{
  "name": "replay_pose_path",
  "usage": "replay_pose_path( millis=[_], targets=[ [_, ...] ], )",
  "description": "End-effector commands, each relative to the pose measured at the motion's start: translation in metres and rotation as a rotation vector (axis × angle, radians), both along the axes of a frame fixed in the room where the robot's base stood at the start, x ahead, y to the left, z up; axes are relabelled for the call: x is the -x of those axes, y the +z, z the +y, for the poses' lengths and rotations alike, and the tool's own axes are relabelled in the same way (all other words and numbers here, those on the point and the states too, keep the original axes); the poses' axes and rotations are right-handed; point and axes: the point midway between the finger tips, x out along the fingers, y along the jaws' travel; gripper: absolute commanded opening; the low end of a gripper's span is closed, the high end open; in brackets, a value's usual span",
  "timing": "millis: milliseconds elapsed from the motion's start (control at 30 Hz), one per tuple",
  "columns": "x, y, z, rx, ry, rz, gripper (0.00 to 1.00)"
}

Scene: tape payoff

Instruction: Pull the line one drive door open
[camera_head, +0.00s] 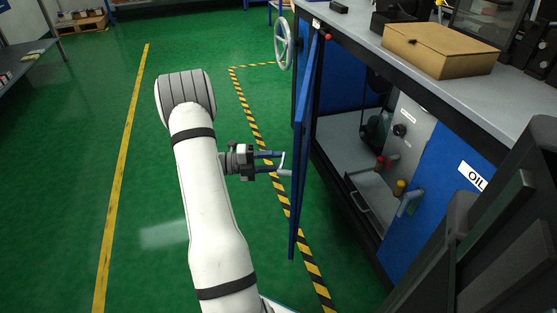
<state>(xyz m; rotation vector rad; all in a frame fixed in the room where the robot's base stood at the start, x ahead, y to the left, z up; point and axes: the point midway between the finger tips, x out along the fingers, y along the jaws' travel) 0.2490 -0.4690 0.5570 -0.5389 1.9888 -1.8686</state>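The blue door (300,150) of the machine cabinet stands swung out, seen nearly edge-on, with the cabinet interior open to its right. A pale handle (283,161) sticks out from the door's left face. My gripper (274,164) is at this handle, coming from the left. Its two fingers look spread apart, one above the other, with the handle near their tips. I cannot tell whether they touch it.
The cabinet (345,120) holds a dark motor-like part, a grey panel with red and yellow knobs, and a drawer handle. A closed blue OIL door (432,185) is at right. A cardboard box (438,50) lies on top. A handwheel (283,43) stands behind. Green floor is clear at left.

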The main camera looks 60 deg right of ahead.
Motion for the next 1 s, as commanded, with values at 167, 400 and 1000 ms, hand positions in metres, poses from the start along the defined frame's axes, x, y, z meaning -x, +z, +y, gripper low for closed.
replay_pose_path(
  millis=[167,400,1000],
  targets=[
    [-0.029,0.002,0.016,0.000,0.004,0.001,0.36],
    [-0.050,0.001,0.029,-0.001,0.000,0.001,0.36],
    [-0.108,0.023,0.015,-0.106,0.328,-0.106,0.11]
  ],
)
